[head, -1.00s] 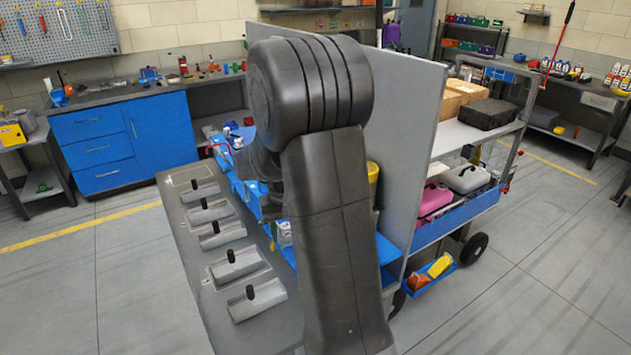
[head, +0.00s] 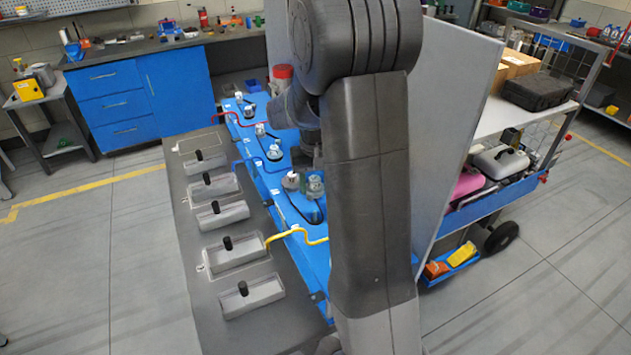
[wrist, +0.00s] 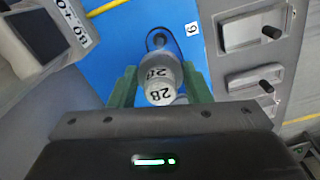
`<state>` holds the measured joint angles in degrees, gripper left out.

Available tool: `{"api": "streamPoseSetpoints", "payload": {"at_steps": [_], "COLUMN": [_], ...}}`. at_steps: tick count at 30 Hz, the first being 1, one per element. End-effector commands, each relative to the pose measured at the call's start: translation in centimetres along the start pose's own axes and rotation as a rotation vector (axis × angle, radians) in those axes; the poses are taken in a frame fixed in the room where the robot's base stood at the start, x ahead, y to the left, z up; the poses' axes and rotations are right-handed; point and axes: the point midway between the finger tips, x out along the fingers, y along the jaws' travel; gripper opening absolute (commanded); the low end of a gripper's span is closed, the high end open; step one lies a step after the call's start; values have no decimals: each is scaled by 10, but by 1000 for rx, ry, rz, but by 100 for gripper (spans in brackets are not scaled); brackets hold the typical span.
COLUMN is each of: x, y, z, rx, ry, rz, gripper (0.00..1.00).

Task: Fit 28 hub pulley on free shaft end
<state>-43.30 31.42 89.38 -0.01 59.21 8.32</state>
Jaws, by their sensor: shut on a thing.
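My gripper (wrist: 160,78) shows in the wrist view with its two green fingers on either side of a grey round hub pulley (wrist: 161,93) marked 28, shut on it. The label 28 shows on both its end and its side. The pulley hides part of that slot, and I cannot tell whether the pulley touches anything there. In the head view my arm hides most of the gripper.
A small number tag (wrist: 192,29) sits beside the slot. Grey blocks (head: 250,296) with black pegs line the bench left of the blue board (head: 262,180). A tall grey panel (head: 455,120) stands close to my arm's right.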

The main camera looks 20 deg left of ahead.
Motion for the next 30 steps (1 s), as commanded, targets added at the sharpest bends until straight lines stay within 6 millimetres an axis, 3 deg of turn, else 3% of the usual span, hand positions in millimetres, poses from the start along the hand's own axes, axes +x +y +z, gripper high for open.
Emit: {"api": "streamPoseSetpoints", "payload": {"at_steps": [8, 21, 30], "x": [13, 54, 58], "y": [0, 0, 0], "z": [2, 2, 2], "rx": [-17, -17, -17], "ry": [0, -1, 0], "rz": [0, 0, 0], "gripper": [20, 20, 20]}}
